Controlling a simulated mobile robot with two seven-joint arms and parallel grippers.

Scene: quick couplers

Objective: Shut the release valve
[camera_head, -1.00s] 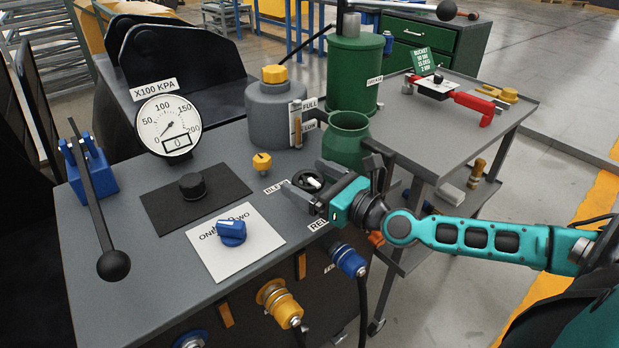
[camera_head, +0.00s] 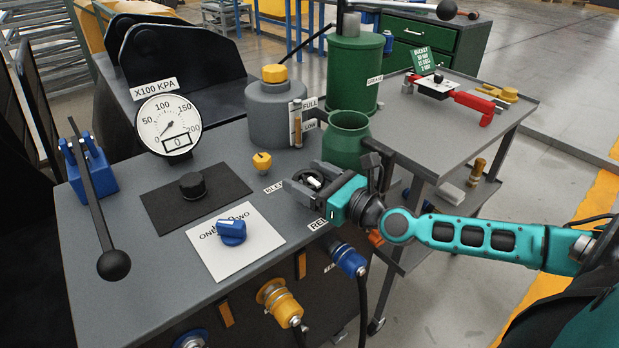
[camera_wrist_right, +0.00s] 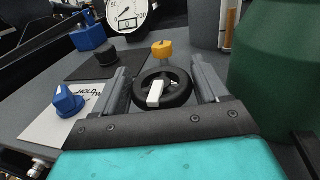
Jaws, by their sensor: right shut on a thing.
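The release valve is a round black handwheel (camera_wrist_right: 162,90) with a white bar across it, seen in the right wrist view. It sits on the grey bench top behind a label that begins "REL". My right gripper (camera_wrist_right: 165,88) has one finger on each side of the wheel and is shut on it. In the head view the wheel (camera_head: 315,178) is partly hidden by the gripper (camera_head: 312,184). A dial gauge (camera_head: 167,125) reads near 0, and its display shows 0. My left gripper is not in view.
A yellow bleed knob (camera_head: 262,162) stands just behind the wheel, and a green canister (camera_head: 346,140) is close to its right. A blue selector knob (camera_head: 232,232) sits on a white plate. A black lever (camera_head: 92,200) stands at the left. Hose couplers (camera_head: 280,303) line the front.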

